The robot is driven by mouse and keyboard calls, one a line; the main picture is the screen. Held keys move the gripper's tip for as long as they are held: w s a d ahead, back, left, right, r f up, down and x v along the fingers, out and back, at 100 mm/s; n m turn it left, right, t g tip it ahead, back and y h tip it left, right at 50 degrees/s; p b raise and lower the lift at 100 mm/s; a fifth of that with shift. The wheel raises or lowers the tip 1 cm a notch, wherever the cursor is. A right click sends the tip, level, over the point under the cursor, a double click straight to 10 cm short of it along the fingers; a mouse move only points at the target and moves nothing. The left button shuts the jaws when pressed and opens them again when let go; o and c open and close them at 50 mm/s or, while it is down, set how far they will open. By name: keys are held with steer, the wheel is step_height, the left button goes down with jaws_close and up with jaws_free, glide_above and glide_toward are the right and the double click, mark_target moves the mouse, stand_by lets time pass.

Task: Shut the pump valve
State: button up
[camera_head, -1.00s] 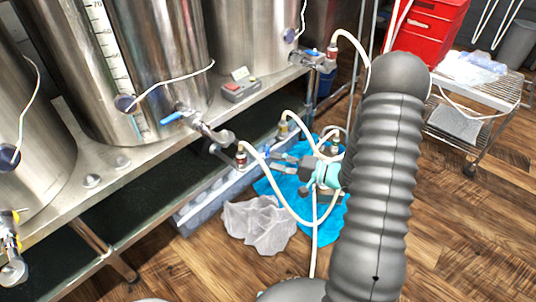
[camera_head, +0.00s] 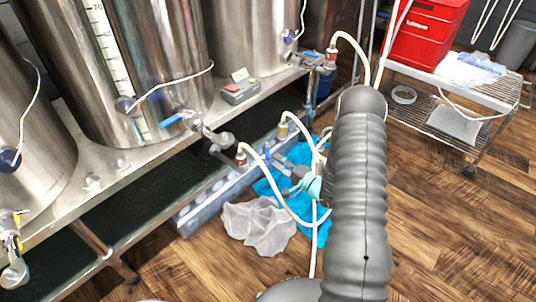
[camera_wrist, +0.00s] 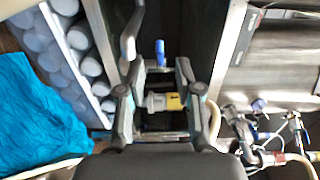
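A small blue lever (camera_wrist: 160,52) shows in the wrist view between the tips of my gripper (camera_wrist: 159,66). A grey and yellow fitting (camera_wrist: 168,101) lies closer in, between the fingers. My gripper is open, with one finger on each side; I cannot tell whether either finger touches the lever. In the head view my gripper (camera_head: 290,182) is low beside the rack, near a blue handle (camera_head: 277,158) and a hose with a yellow fitting (camera_head: 283,130). The pump body is not clearly visible, and my arm covers part of this area.
Steel kettles stand on the rack at left, one with a blue-handled valve (camera_head: 175,119). White hoses (camera_head: 268,178) loop close to my gripper. A crumpled clear bag (camera_head: 258,224) and a blue cloth (camera_head: 268,187) lie on the floor. A wire cart (camera_head: 440,118) stands right; floor is open in front.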

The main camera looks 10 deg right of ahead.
mark_target(268, 154)
steer(key=x, duration=0.5)
steer(key=shift+w+a, duration=0.25)
steer(key=shift+w, duration=0.05)
jaws_close()
steer(key=shift+d, duration=0.1)
